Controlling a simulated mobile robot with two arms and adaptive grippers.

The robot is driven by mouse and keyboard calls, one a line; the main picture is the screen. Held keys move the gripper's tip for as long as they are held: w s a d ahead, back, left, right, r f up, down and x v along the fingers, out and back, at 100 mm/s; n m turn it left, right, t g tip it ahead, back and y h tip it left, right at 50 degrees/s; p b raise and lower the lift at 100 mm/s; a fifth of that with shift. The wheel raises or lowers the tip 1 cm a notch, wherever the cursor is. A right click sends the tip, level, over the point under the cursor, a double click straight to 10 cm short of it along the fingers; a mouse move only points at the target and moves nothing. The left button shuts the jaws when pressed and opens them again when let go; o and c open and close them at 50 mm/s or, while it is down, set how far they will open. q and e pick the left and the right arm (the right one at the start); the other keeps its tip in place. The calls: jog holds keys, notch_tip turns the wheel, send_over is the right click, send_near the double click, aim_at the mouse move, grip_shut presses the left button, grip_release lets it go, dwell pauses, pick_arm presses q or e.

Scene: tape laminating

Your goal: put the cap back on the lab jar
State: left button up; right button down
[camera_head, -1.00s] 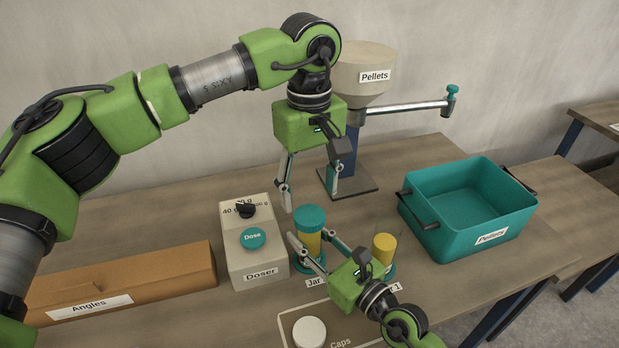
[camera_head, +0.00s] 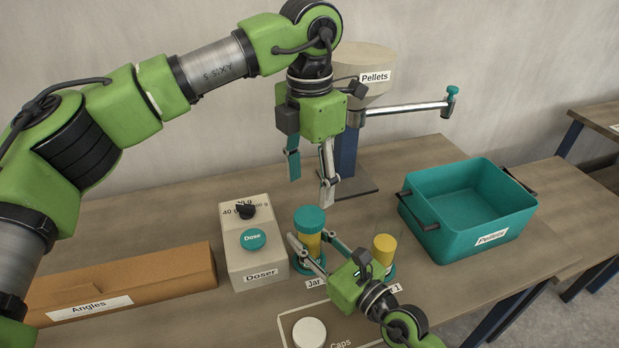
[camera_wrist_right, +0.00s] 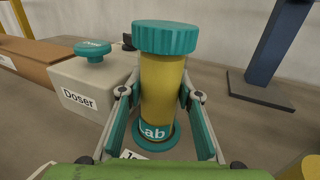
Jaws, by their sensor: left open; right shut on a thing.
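The lab jar (camera_wrist_right: 162,88) is a yellow-filled cylinder standing upright on a teal round base marked "ab". A teal ribbed cap (camera_wrist_right: 166,37) sits on its top; it also shows in the head view (camera_head: 309,218). My right gripper (camera_head: 318,255) is shut around the jar's body, with a finger on each side of it in the right wrist view (camera_wrist_right: 160,108). My left gripper (camera_head: 311,190) is open and empty, pointing down above the cap and clear of it.
A second yellow jar (camera_head: 384,248) stands to the right. The doser box (camera_head: 253,266) is on the left. A white cap (camera_head: 309,332) lies on the Caps mat (camera_head: 365,328). The teal Pellets crate (camera_head: 470,225) is at right, the pellet hopper's post (camera_head: 347,160) behind.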

aim_at(309, 216)
pick_arm(q)
jog(key=shift+n, duration=0.3)
jog(key=shift+f, duration=4)
jog(key=c, duration=1.1)
jog(key=shift+c, duration=0.2)
